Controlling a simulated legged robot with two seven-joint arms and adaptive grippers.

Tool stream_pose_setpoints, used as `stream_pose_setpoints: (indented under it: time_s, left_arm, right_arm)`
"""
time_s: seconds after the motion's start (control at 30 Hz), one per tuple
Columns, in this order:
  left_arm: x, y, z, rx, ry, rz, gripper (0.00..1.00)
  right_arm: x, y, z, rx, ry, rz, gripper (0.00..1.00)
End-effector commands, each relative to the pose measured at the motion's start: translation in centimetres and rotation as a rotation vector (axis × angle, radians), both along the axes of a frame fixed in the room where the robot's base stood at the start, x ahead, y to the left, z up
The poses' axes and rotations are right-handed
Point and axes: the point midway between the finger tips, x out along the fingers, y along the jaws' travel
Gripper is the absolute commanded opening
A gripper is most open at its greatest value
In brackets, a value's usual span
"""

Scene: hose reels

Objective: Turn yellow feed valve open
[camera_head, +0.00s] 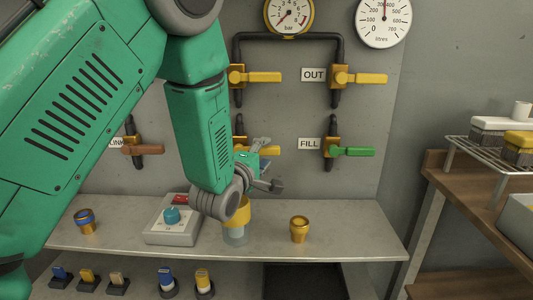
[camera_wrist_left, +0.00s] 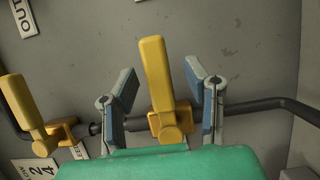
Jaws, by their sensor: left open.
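The yellow valve handle (camera_wrist_left: 156,75) stands between the two fingers of my left gripper (camera_wrist_left: 162,105) in the left wrist view. A gap shows on each side of it, so the gripper is open around the handle and not clamped on it. In the head view my left gripper (camera_head: 263,168) is at the lower middle valve, whose yellow handle (camera_head: 266,150) points right, across its vertical pipe. My wrist hides part of that valve. My right gripper is not in view.
Another yellow valve (camera_head: 264,77) sits above on the same pipe. The OUT valve (camera_head: 361,78) is yellow, the FILL valve (camera_head: 353,152) green. On the shelf (camera_head: 350,238) below stand a control box (camera_head: 172,238) with a blue knob and a gold fitting (camera_head: 299,229).

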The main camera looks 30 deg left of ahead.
Motion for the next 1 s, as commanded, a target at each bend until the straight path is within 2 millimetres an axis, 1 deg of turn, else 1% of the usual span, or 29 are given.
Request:
stream_pose_setpoints:
  time_s: [0.03,0.17,0.43,0.47,0.5,0.57,1.0]
  left_arm:
    - [0.54,0.1,-0.06,0.002,-0.001,0.0,0.41]
    - [1.33,0.25,-0.01,0.001,0.0,0.001,0.41]
    - [1.5,0.27,0.03,0.0,0.001,0.001,0.41]
    - [1.49,0.26,0.03,0.0,0.001,0.001,0.34]
    - [1.49,0.26,0.03,0.0,0.001,0.001,0.2]
    - [1.49,0.26,0.02,0.0,0.001,0.001,0.0]
    - [1.43,0.21,0.11,-0.032,-0.015,0.0,0.0]
  right_arm:
    - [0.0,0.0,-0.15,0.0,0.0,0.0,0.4]
    - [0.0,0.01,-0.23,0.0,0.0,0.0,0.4]
    - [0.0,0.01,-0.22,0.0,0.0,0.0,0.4]
    - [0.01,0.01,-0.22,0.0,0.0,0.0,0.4]
    - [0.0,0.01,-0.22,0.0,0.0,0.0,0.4]
    - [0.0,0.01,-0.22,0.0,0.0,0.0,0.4]
    - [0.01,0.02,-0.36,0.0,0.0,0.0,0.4]
